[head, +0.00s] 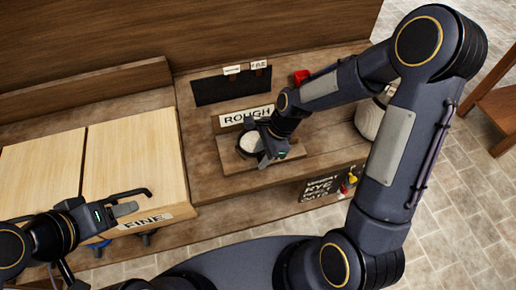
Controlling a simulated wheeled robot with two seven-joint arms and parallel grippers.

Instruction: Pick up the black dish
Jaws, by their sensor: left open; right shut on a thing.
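The black dish (241,149) is a small round dish with a dark rim and a pale inside. It is at a wooden board in front of the ROUGH sign. My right gripper (262,152) is shut on the dish at its right side and hides part of it. I cannot tell whether the dish touches the board. My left gripper (138,203) is open and empty, at the lower left above the front of the pale wooden panels, near the FINE label.
The ROUGH sign (246,116) stands behind the dish, with a black panel (232,87) further back. A red object (301,77) and a pale round container (370,120) are to the right. The pale panels (130,165) at left are clear on top.

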